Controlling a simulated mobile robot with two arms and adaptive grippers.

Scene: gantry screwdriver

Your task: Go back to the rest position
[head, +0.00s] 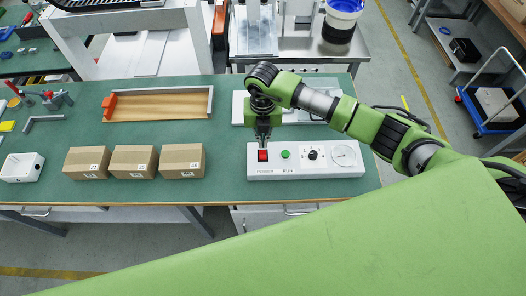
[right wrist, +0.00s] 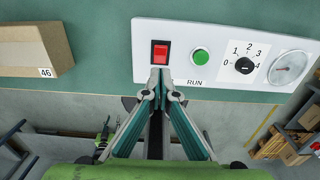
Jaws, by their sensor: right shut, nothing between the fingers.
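My right gripper (head: 263,138) is shut and empty. In the head view it points down at the white control panel (head: 330,171), close by the red power switch (head: 263,155). In the right wrist view the closed fingertips (right wrist: 162,80) sit just below the red switch (right wrist: 160,52) and left of the RUN label. I cannot tell whether they touch the panel. The panel also carries a green button (right wrist: 201,57), a black rotary knob (right wrist: 244,65) and a round gauge (right wrist: 288,68). My left gripper is not in view.
Three cardboard boxes (head: 133,161) stand in a row left of the panel on the green table (head: 225,150). A wooden tray (head: 155,104) lies behind them. A second white panel (head: 240,108) is behind my right gripper. A white box (head: 22,167) and tools lie at the far left.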

